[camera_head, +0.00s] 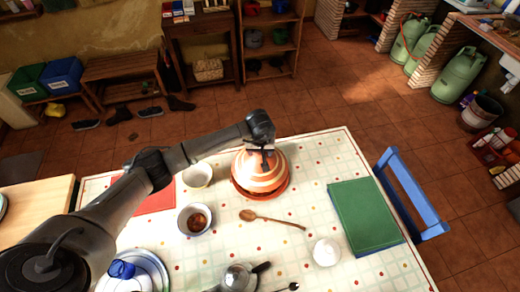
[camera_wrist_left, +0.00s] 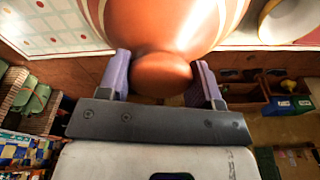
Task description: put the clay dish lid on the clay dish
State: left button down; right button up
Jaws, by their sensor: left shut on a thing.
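The clay dish lid (camera_head: 258,172) is a rounded orange cone with pale bands. My left gripper (camera_head: 262,149) is above it, shut on its top. In the left wrist view the lid's round knob (camera_wrist_left: 162,75) sits between the two purple fingers of my left gripper (camera_wrist_left: 161,82). The clay dish (camera_head: 262,196) shows as a red-brown rim directly under the lid, on the table. The lid hides most of the dish. I cannot tell whether the lid rests on it or hangs slightly above. My right gripper is not in view.
On the dotted tablecloth (camera_head: 320,198) are a pale bowl (camera_head: 197,176), a bowl with brown contents (camera_head: 195,219), a wooden spoon (camera_head: 272,219), a green book (camera_head: 363,215) and a white round item (camera_head: 326,252). A blue chair (camera_head: 411,193) stands at the right edge.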

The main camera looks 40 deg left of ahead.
pick_arm(q)
jog(key=shift+f+b, duration=1.95)
jog(key=shift+f, duration=0.45)
jog(key=shift+f+b, duration=0.45)
jog(key=shift+b, duration=0.2)
jog(key=shift+c, duration=1.9)
grip_release()
jog(key=shift+w, duration=0.1)
jog(key=shift+o, duration=0.9)
jog(key=shift+f, duration=0.1)
jog(key=r, duration=0.4)
jog(key=s+r, duration=0.1)
jog(key=r, duration=0.4)
jog(key=d+r, duration=0.1)
jog(key=r, duration=0.3)
jog(key=shift+s+d+r+p, duration=0.1)
jog(key=shift+s+r+p, duration=0.2)
jog(key=shift+s+r, duration=0.1)
